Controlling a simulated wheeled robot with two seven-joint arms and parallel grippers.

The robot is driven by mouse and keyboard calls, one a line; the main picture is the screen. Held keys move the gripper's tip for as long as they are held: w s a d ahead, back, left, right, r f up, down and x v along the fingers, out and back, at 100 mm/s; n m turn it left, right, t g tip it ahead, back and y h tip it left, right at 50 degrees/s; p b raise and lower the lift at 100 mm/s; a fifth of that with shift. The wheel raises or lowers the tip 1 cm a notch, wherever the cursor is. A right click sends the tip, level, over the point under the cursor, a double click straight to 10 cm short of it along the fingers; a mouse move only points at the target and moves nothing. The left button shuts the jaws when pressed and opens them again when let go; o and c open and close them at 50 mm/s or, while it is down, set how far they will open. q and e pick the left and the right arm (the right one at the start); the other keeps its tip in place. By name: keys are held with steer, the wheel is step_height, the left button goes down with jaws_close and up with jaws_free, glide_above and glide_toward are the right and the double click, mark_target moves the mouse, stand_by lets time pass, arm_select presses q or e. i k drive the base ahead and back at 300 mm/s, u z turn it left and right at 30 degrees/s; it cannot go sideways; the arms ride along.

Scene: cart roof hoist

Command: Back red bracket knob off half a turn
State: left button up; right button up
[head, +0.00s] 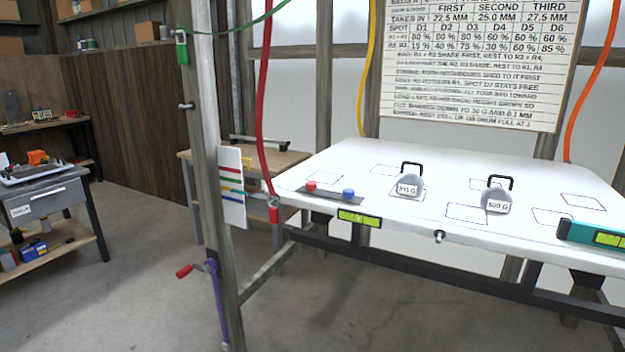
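A red strap (264,100) comes down to a red fitting (274,213) at the board's left corner; whether that fitting has a knob is too small to tell. Neither of my grippers shows in the head view.
The white board (400,225) carries two grey weights, one marked 500 G (497,204). Green levels sit at its front edge (360,218) and right (597,236). A wooden post (205,150) with a red-handled crank (185,271) stands left. The floor (130,290) left of the post is clear.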

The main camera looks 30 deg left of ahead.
mark_target(311, 186)
steer(key=z, duration=0.05)
steer(key=i, duration=1.5)
steer(key=u, duration=0.3)
